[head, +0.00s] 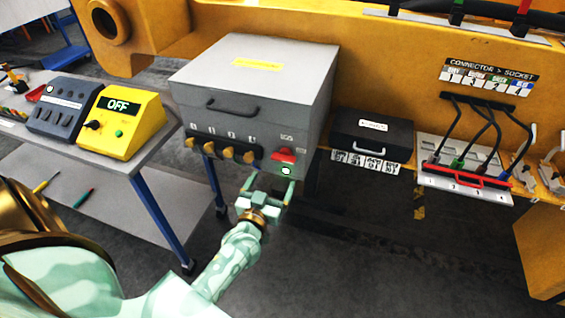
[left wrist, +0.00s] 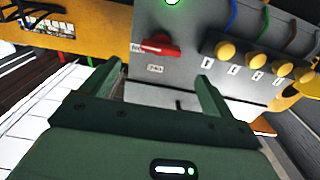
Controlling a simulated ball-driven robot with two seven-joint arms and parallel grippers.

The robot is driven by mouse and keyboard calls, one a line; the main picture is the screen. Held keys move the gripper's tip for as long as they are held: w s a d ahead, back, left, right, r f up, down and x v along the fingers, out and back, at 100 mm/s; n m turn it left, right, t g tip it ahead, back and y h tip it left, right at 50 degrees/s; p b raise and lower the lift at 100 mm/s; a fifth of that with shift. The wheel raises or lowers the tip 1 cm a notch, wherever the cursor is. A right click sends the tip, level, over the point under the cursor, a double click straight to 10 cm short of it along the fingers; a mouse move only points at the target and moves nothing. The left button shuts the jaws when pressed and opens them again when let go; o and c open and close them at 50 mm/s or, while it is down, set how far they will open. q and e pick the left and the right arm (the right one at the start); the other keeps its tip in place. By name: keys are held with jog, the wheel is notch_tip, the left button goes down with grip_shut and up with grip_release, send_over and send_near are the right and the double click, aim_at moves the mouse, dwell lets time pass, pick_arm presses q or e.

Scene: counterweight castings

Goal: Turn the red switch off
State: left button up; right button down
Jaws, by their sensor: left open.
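The red switch (head: 284,155) is on the front face of a grey box (head: 255,75), at that face's lower right. Its handle lies roughly sideways. A lit green lamp (head: 286,170) is just below it. My left gripper (head: 268,188) is open and empty, just in front of and below the switch, apart from it. In the left wrist view the red switch (left wrist: 160,46) shows beyond the gap between the open fingers (left wrist: 158,80), and the green lamp (left wrist: 172,2) is at the top edge. My right gripper is not in view.
A row of yellow knobs (head: 221,146) is left of the switch. A yellow box reading OFF (head: 125,122) stands on a bench at left. A dark case (head: 371,137) and a cable rack with a red bar (head: 465,182) are at right. Open floor lies below.

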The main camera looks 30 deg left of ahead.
aim_at(282, 161)
pick_arm(q)
jog(key=b+x, duration=0.1)
jog(key=x, duration=0.8)
jog(key=shift+w+a, duration=0.1)
jog(key=c, duration=1)
